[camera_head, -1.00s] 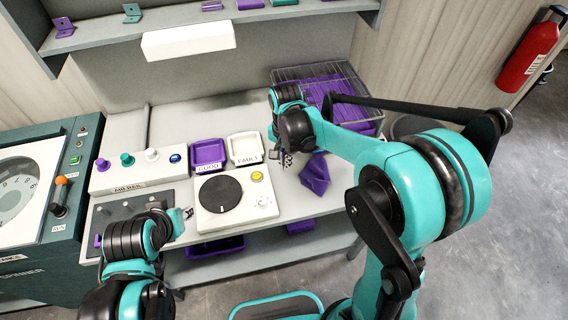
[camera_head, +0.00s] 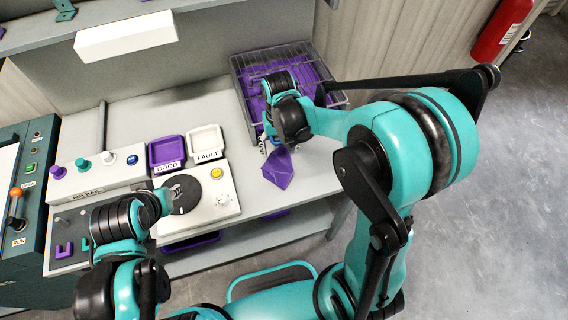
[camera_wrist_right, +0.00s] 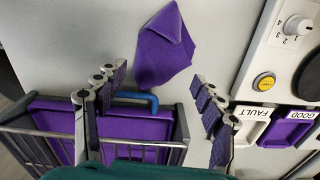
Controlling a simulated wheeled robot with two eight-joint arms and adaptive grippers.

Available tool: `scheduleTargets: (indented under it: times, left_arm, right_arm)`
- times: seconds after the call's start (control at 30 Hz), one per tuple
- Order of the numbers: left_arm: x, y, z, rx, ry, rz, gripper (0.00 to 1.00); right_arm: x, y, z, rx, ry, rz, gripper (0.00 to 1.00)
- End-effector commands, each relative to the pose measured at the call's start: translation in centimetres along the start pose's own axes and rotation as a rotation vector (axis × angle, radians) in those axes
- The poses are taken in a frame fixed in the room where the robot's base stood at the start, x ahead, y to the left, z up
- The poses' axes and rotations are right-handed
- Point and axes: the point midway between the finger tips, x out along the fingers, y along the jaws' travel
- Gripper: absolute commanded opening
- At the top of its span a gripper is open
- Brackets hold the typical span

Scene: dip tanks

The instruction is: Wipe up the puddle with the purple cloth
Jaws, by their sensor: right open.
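The purple cloth (camera_head: 280,168) lies crumpled with a raised peak on the grey bench, right of the dial box. It also shows in the right wrist view (camera_wrist_right: 163,48), ahead of the fingers. My right gripper (camera_head: 277,146) is at the cloth's back edge in the head view. In the right wrist view its fingers (camera_wrist_right: 158,82) are spread with nothing between them, and the cloth lies beyond the tips. My left gripper (camera_head: 178,193) is at the left side of the dial box; its jaws are too unclear to read. I cannot make out a puddle.
A wire basket (camera_head: 240,88) with purple contents stands behind my right gripper. A blue handle-like bar (camera_wrist_right: 136,97) shows by it. The GOOD tray (camera_head: 165,151), FAULT tray (camera_head: 206,141) and dial box (camera_head: 222,204) are left of the cloth. A fire extinguisher (camera_head: 502,30) hangs at right.

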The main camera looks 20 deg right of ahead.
Motion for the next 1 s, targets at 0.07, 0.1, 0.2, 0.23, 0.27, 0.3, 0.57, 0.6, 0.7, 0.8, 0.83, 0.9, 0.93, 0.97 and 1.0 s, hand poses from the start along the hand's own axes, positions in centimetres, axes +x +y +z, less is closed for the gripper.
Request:
scheduleTargets:
  times: [0.07, 0.1, 0.2, 0.23, 0.27, 0.3, 0.57, 0.6, 0.7, 0.8, 0.83, 0.9, 0.93, 0.97, 1.0]
  left_arm:
    - [0.7, 0.0, 0.5, 0.0, 0.0, 0.0, 0.31]
    - [1.0, 0.0, 0.7, 0.0, 0.0, 0.0, 0.31]
    - [1.8, 0.0, 1.3, 0.0, 0.0, 0.0, 0.31]
    - [2.1, 0.0, 1.5, 0.0, 0.0, 0.0, 0.31]
    - [2.4, 0.0, 1.7, 0.0, 0.0, 0.0, 0.31]
    - [2.8, 0.0, 2.0, 0.0, 0.0, 0.0, 0.31]
    - [5.3, 0.0, 3.8, 0.0, 0.0, 0.0, 0.31]
    - [5.6, 0.0, 4.0, 0.0, 0.0, 0.0, 0.31]
    - [6.0, 0.0, 4.3, 0.0, 0.0, 0.0, 0.31]
    - [6.1, 0.0, 4.3, 0.0, 0.0, 0.0, 0.31]
    - [6.1, 0.0, 4.3, 0.0, 0.0, 0.0, 0.31]
    - [6.0, 0.0, 4.3, 0.0, 0.0, 0.0, 0.31]
    - [6.0, 0.0, 4.3, 0.0, 0.0, 0.0, 0.31]
    - [6.0, 0.0, 4.3, 0.0, 0.0, 0.0, 0.31]
    - [6.0, 0.0, 4.3, 0.0, 0.0, 0.0, 0.31]
  right_arm:
    - [1.0, 0.0, 0.0, 0.001, 0.0, 0.0, 0.69]
    - [1.5, 0.0, 0.0, 0.001, 0.0, 0.0, 0.69]
    - [2.8, 0.0, 0.0, 0.002, 0.0, 0.0, 0.69]
    - [3.3, 0.0, 0.0, 0.002, 0.0, 0.0, 0.69]
    - [3.8, 0.0, 0.0, 0.002, 0.0, 0.0, 0.69]
    - [4.4, 0.0, 0.0, 0.002, 0.0, 0.0, 0.69]
    - [8.3, 0.0, 0.0, 0.003, 0.0, 0.0, 0.69]
    - [8.7, 0.0, 0.0, 0.003, 0.0, 0.0, 0.69]
    - [9.3, 0.0, 0.0, 0.003, 0.0, 0.0, 0.69]
    - [9.5, 0.0, 0.0, 0.003, 0.0, 0.0, 0.69]
    - [9.4, 0.0, 0.0, 0.003, 0.0, 0.0, 0.69]
    - [9.4, 0.0, 0.0, 0.003, 0.0, 0.0, 0.69]
    - [9.3, 0.0, 0.0, 0.003, 0.0, 0.0, 0.69]
    - [9.3, 0.0, 0.0, 0.003, 0.0, 0.0, 0.69]
    - [9.3, 0.0, 0.0, 0.003, 0.0, 0.0, 0.69]
